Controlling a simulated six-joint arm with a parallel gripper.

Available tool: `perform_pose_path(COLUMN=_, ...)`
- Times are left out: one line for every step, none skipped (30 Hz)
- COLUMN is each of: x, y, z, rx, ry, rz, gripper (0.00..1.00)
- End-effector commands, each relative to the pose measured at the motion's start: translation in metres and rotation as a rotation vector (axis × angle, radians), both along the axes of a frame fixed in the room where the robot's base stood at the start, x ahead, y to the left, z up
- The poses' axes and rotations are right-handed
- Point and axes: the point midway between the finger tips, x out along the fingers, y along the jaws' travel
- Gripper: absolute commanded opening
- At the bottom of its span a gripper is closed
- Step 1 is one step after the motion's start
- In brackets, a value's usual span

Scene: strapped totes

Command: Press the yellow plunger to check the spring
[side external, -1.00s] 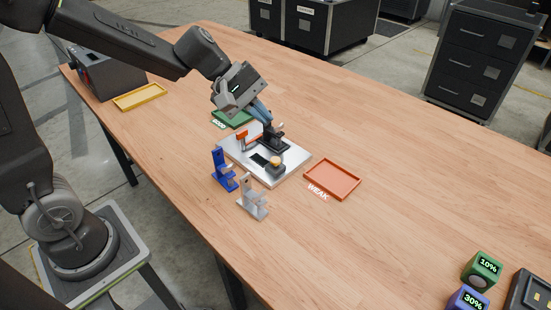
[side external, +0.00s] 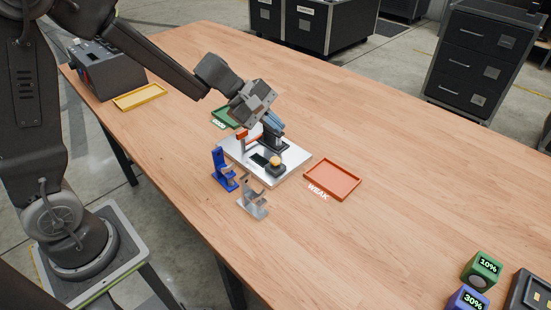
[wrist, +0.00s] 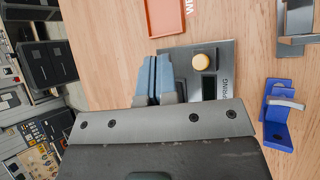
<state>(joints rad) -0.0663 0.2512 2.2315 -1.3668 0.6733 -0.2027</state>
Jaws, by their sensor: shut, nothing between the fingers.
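The yellow plunger (wrist: 201,62) is a round knob on a dark base, fixed to a silver plate (wrist: 225,52) with "SPRING" lettering. In the side external view the plunger (side external: 276,160) stands near the plate's front right. My gripper (wrist: 155,78) has its blue fingers shut and empty. In the wrist view the fingertips lie just left of the plunger, apart from it. In the side external view my gripper (side external: 276,128) is over the rear of the plate, behind and above the plunger. Its fingertips partly overlap the black and orange fixture there, so the exact clearance cannot be told.
A blue stand (side external: 224,170) and a grey metal stand (side external: 252,197) are in front of the plate. An orange "WEAK" tray (side external: 333,179) lies to the right, a green tray (side external: 224,117) behind. A yellow tray (side external: 140,97) is far left.

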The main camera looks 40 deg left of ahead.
Motion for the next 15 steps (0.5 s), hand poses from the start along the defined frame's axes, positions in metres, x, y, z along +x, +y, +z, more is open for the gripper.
perform_pose_path(x=-0.001, y=-0.001, z=-0.009, rx=0.0, ry=0.006, rz=0.0, gripper=0.0)
perform_pose_path(x=-0.001, y=0.0, z=-0.013, rx=0.001, ry=0.007, rz=0.0, gripper=0.0)
perform_pose_path(x=-0.001, y=0.0, z=-0.019, rx=0.001, ry=0.007, rz=0.0, gripper=0.0)
perform_pose_path(x=-0.001, y=-0.001, z=-0.023, rx=0.0, ry=0.006, rz=0.0, gripper=0.0)
perform_pose_path(x=-0.001, y=0.0, z=-0.027, rx=0.0, ry=0.007, rz=-0.001, gripper=0.0)
perform_pose_path(x=-0.001, y=0.0, z=-0.033, rx=0.0, ry=0.007, rz=-0.001, gripper=0.0)
perform_pose_path(x=-0.001, y=0.0, z=-0.037, rx=0.001, ry=0.006, rz=0.001, gripper=0.0)
perform_pose_path(x=-0.001, y=0.0, z=-0.041, rx=0.001, ry=0.005, rz=-0.001, gripper=0.0)
perform_pose_path(x=-0.001, y=0.0, z=-0.046, rx=0.001, ry=0.006, rz=0.0, gripper=0.0)
perform_pose_path(x=-0.001, y=0.0, z=-0.049, rx=0.001, ry=0.006, rz=0.0, gripper=0.0)
perform_pose_path(x=-0.001, y=0.0, z=-0.052, rx=0.0, ry=0.004, rz=-0.001, gripper=0.0)
perform_pose_path(x=-0.001, y=0.0, z=-0.056, rx=0.0, ry=0.004, rz=-0.001, gripper=0.0)
perform_pose_path(x=-0.001, y=0.0, z=-0.058, rx=0.0, ry=0.004, rz=-0.001, gripper=0.0)
perform_pose_path(x=-0.001, y=0.0, z=-0.06, rx=0.001, ry=0.004, rz=-0.001, gripper=0.0)
perform_pose_path(x=-0.001, y=0.0, z=-0.062, rx=0.0, ry=0.002, rz=0.0, gripper=0.0)
